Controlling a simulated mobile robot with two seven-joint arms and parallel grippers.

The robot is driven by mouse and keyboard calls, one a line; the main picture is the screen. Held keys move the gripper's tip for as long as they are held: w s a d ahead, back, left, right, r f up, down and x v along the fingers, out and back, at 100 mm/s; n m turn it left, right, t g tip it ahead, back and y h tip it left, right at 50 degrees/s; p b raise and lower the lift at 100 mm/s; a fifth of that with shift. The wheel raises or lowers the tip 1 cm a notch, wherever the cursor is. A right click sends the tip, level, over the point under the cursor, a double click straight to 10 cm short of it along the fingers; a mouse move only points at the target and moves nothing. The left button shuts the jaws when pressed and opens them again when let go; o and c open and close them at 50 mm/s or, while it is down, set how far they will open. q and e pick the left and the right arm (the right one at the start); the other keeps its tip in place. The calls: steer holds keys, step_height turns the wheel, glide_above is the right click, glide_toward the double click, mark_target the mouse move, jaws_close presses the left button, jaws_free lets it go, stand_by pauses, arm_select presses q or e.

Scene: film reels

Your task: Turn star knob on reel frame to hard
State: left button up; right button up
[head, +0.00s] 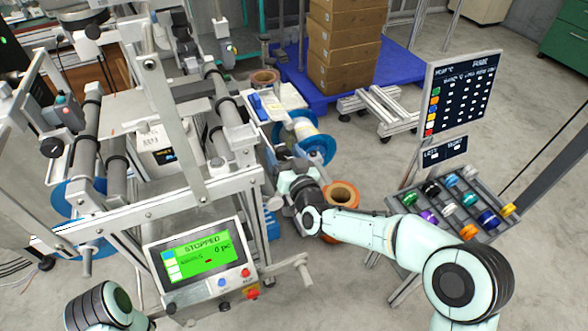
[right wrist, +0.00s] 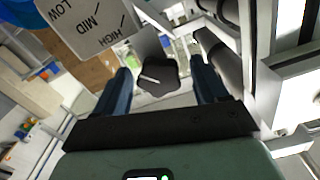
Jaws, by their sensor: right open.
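In the right wrist view a black star knob (right wrist: 157,79) with a white pointer line sits between my right gripper's fingers (right wrist: 160,66), with a gap on each side. Beside it is a light scale plate (right wrist: 92,24) lettered LOW, MID and HIGH; no word "hard" is readable. In the head view my right gripper (head: 284,166) is open at the right side of the reel frame (head: 172,110), near a blue-flanged reel (head: 314,148). The knob is hidden there. My left gripper is out of the head view; only part of that arm shows at bottom left.
A screen reading STOPPED (head: 200,256) is on the frame's front. A rack of coloured spools (head: 455,190) and a sign board (head: 462,92) stand right. Boxes (head: 343,45) are stacked on a blue pallet behind.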

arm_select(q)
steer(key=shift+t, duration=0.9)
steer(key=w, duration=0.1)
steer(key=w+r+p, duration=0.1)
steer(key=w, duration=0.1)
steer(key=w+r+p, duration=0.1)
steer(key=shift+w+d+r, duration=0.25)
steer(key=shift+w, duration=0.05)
arm_select(e)
steer(key=v, duration=1.2)
steer(key=shift+s, duration=0.3)
steer(key=shift+d, duration=0.1)
